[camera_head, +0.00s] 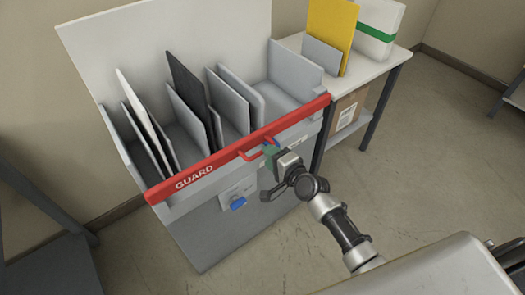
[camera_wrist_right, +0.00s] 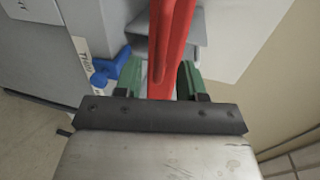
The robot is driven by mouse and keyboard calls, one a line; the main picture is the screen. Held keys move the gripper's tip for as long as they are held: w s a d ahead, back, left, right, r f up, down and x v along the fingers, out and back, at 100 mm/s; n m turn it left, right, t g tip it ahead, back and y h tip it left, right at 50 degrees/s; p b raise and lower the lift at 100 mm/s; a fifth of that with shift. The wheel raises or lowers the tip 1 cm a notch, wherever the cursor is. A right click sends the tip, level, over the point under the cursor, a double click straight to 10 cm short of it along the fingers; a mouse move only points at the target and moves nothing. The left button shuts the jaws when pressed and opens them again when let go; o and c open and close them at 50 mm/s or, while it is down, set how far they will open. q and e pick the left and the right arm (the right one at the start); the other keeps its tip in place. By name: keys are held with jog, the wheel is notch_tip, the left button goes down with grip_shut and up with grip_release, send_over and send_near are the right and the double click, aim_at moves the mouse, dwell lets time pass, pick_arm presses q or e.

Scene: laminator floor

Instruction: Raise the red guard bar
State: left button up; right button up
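The red guard bar (camera_head: 215,165), lettered "GUARD", runs across the front of a grey slotted unit (camera_head: 225,210). A small red handle (camera_head: 250,156) sticks out from its front. My right gripper (camera_head: 268,151) is at this handle. In the right wrist view, red parts of the bar (camera_wrist_right: 178,40) pass between the green fingers of my right gripper (camera_wrist_right: 160,80). The fingers stand apart, with a gap visible on the left side, so they look open around the red part. Whether the right finger touches it I cannot tell. My left gripper is out of view.
Black and white panels (camera_head: 190,92) stand in the unit's slots behind the bar. A blue knob (camera_head: 237,203) sits on the front below. A side table (camera_head: 385,65) at right holds a yellow folder (camera_head: 331,22) and a white-green box (camera_head: 379,22). Open floor lies at right.

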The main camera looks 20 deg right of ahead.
aim_at(258, 146)
jog(key=shift+x, duration=2.05)
grip_shut()
